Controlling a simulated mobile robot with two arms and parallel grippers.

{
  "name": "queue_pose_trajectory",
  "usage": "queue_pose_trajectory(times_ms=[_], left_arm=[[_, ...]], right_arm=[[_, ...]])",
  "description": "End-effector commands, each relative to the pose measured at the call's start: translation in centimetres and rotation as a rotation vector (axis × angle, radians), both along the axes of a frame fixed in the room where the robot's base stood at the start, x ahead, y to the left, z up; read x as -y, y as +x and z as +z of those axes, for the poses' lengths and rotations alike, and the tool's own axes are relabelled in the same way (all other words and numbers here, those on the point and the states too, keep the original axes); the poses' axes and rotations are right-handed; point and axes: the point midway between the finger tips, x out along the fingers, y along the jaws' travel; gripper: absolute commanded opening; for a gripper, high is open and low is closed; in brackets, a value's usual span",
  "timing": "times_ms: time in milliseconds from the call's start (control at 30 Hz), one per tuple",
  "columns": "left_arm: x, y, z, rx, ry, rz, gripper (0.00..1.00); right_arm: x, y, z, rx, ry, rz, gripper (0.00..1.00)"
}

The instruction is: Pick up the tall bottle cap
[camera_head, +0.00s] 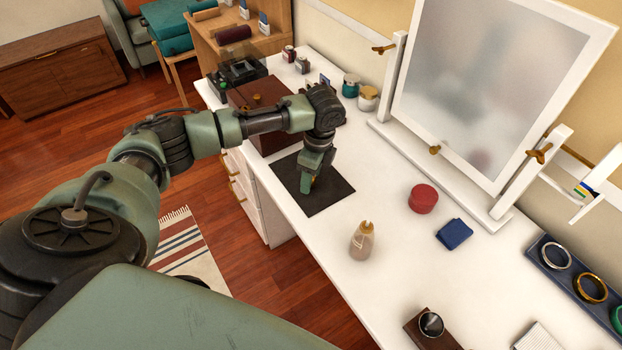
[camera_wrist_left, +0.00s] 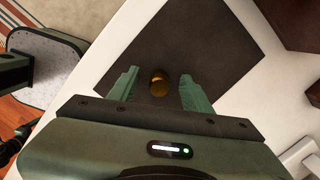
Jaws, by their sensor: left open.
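In the left wrist view, a small round gold-brown cap (camera_wrist_left: 159,84) shows against the dark square mat (camera_wrist_left: 190,45). It lies between the two green fingers of my left gripper (camera_wrist_left: 158,88), with a gap on each side. The gripper is open and points down. In the head view my left gripper (camera_head: 308,183) is low over the dark mat (camera_head: 334,187) on the white table, and the cap is mostly hidden by the fingers. A beige bottle (camera_head: 362,243) with a gold top stands upright on the table nearer to me. My right gripper is not in view.
A brown wooden box (camera_head: 262,98) stands behind the mat, with jars (camera_head: 368,97) to its right. A red round box (camera_head: 423,198) and a blue folded item (camera_head: 454,233) lie before the mirror (camera_head: 490,90). Bare table surrounds the mat's right side.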

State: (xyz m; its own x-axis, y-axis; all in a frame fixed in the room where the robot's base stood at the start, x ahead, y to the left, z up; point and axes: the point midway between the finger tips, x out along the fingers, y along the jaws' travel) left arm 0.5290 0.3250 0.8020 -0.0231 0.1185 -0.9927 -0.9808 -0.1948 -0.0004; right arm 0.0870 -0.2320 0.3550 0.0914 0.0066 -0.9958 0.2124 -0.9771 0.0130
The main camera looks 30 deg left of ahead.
Motion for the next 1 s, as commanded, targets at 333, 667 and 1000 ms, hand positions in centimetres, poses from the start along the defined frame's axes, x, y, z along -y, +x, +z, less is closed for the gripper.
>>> queue_pose_trajectory(times_ms=[333, 667, 1000], left_arm=[[0.0, 0.0, 0.0, 0.0, 0.0, 0.0, 0.0], [0.0, 0.1, 0.8, 0.001, 0.0, 0.001, 0.0], [0.0, 0.2, 7.2, 0.005, -0.002, -0.001, 0.0]], right_arm=[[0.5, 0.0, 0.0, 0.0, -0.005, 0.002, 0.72], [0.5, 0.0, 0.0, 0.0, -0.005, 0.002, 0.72], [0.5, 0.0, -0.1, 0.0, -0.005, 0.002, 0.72]])
